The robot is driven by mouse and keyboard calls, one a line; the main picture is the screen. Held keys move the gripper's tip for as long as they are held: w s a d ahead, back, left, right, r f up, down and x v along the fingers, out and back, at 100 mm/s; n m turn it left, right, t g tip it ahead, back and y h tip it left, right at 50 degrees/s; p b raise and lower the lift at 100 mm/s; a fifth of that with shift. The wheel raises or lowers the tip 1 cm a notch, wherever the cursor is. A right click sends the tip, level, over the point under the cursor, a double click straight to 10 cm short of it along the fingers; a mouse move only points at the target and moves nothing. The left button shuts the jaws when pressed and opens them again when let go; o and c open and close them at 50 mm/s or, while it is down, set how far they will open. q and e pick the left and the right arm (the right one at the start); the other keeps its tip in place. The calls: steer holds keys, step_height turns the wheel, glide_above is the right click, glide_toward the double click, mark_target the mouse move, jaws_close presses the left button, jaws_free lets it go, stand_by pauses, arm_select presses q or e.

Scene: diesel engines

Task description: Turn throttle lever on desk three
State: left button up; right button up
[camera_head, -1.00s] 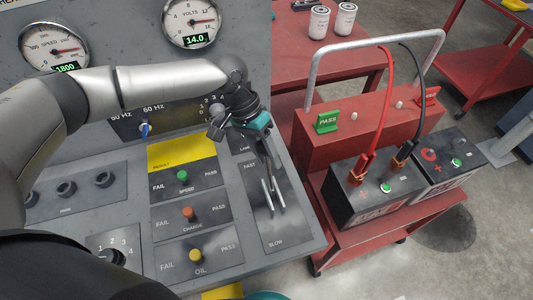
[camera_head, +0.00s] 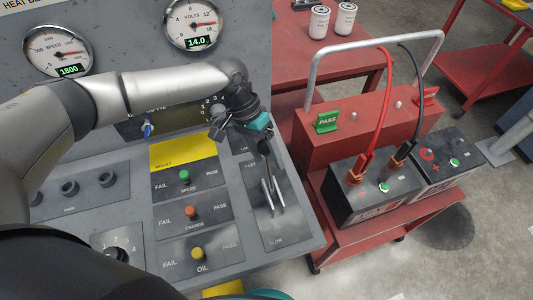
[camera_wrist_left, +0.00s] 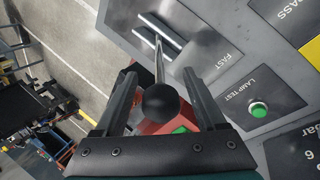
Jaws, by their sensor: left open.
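The throttle lever is a thin metal rod with a black ball knob (camera_wrist_left: 160,102). It stands on a grey panel (camera_head: 287,232) marked FAST at the far end and SLOW at the near end, beside two pale rails (camera_head: 267,196) on the desk's right side. My left gripper (camera_wrist_left: 159,76) is open, pointing down over the FAST end. In the left wrist view the knob lies between its two dark fingers, with a gap on each side. In the head view the gripper (camera_head: 264,154) hides the knob. My right gripper is not in view.
Left of the throttle are test knobs, including a yellow OIL knob (camera_head: 197,253), below a yellow RESULT plate (camera_head: 178,152). A green lamp-test button (camera_wrist_left: 259,109) is close to the gripper. A red cart (camera_head: 385,240) with batteries stands right of the desk.

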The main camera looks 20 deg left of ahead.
arm_select(q)
steer(key=v, duration=1.5)
